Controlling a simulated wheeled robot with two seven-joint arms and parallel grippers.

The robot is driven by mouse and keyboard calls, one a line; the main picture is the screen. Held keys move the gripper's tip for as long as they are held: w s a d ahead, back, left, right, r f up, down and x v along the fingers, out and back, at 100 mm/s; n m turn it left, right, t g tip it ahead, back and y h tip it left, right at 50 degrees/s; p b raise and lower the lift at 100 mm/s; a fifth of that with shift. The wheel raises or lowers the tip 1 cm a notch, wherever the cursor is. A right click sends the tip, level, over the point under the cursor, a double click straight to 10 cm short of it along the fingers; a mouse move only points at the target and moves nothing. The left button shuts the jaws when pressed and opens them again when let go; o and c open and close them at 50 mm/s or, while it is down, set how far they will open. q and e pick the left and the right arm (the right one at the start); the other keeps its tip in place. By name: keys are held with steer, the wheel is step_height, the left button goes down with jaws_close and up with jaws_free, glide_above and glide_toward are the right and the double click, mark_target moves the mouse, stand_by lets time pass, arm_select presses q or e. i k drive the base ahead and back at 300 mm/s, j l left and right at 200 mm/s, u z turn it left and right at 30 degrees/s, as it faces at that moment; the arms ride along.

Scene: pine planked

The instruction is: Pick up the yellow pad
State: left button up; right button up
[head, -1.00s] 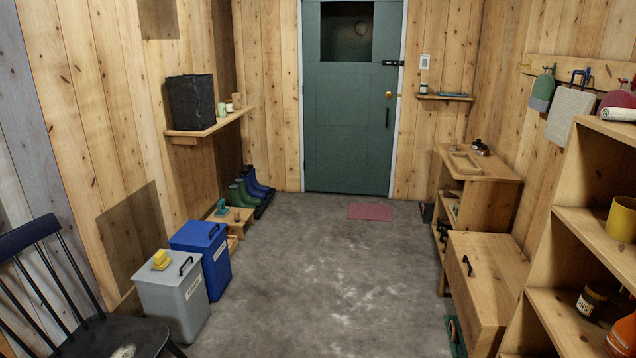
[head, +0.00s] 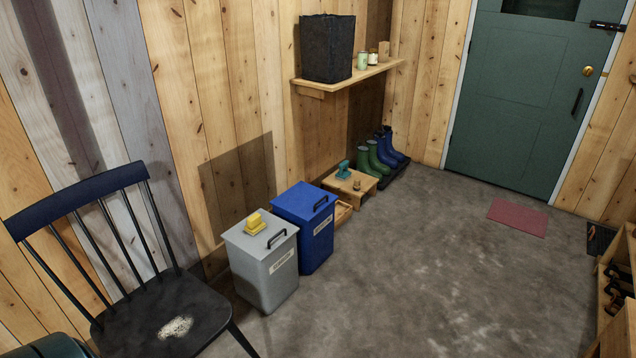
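The yellow pad (head: 255,223) lies on the lid of a grey bin (head: 266,262), left of the lid's black handle. It is small and looks like a stacked or stepped block. Neither of my grippers shows in the head view.
A blue bin (head: 305,228) stands right behind the grey one. A dark chair (head: 165,310) with a worn seat stands at the left front, close to the grey bin. A low wooden stool (head: 352,186) and boots (head: 377,155) are farther back. The concrete floor (head: 420,260) to the right is clear.

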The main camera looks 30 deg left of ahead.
mark_target(254, 225)
steer(key=i+l+u, duration=0.15)
steer(key=i, duration=1.25)
steer(key=i+j+u, duration=0.1)
steer(key=i+u, duration=0.65)
steer(key=i+l+u, duration=0.25)
steer(key=i+u, duration=0.85)
steer(key=i+l+u, duration=0.2)
steer(key=u, duration=0.15)
steer(key=i, duration=0.05)
